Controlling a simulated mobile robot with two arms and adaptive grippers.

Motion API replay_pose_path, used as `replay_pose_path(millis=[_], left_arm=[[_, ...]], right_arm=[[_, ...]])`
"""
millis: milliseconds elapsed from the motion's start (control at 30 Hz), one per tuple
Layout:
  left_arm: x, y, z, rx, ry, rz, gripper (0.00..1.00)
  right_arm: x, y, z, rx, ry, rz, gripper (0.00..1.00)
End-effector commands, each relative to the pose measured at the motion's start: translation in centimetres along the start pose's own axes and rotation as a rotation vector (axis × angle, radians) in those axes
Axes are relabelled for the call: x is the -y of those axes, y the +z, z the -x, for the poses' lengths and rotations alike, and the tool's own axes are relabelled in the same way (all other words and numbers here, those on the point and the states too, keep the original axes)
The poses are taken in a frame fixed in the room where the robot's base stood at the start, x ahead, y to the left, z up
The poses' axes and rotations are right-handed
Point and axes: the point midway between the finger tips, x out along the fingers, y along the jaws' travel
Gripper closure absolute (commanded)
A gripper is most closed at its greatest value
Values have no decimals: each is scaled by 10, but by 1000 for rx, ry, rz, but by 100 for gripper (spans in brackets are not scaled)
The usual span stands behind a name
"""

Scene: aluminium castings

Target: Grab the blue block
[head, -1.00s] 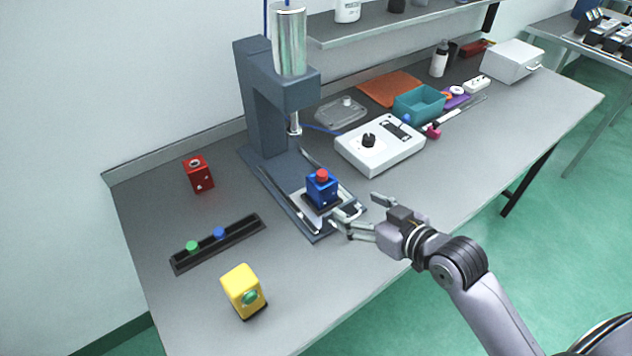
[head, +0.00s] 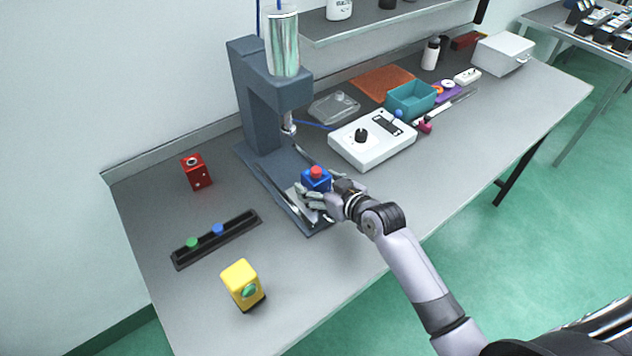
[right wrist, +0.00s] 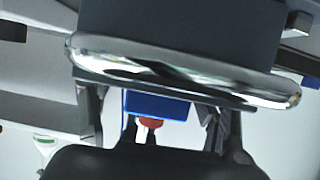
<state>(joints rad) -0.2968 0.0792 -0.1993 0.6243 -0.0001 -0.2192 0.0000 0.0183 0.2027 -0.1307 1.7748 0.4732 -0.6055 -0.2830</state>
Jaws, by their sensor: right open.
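The blue block (head: 313,184) with a red knob (head: 316,171) on top stands on the plate of the dark press, under its ram. My right gripper (head: 319,190) is open at the block, its fingers on either side of it. In the right wrist view, the blue block (right wrist: 158,106) with its red knob pointing down in the picture lies between the two spread fingers of the gripper (right wrist: 155,112). Whether a finger touches it cannot be told. My left gripper is out of view.
The press (head: 258,125) rises close behind the block, with a metal cylinder (head: 283,45) above. A white control box (head: 372,140) stands to the right.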

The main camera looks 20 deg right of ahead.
Motion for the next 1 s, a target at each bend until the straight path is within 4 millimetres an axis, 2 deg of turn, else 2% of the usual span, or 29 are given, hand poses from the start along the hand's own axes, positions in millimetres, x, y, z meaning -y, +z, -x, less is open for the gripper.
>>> replay_pose_path(millis=[133, 367, 1000], left_arm=[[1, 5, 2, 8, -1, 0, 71], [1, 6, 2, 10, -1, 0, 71], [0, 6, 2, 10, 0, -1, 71]], right_arm=[[0, 0, -11, 0, 0, 0, 30], [0, 1, -12, 0, 0, 0, 30], [0, 1, -11, 1, 0, 1, 72]])
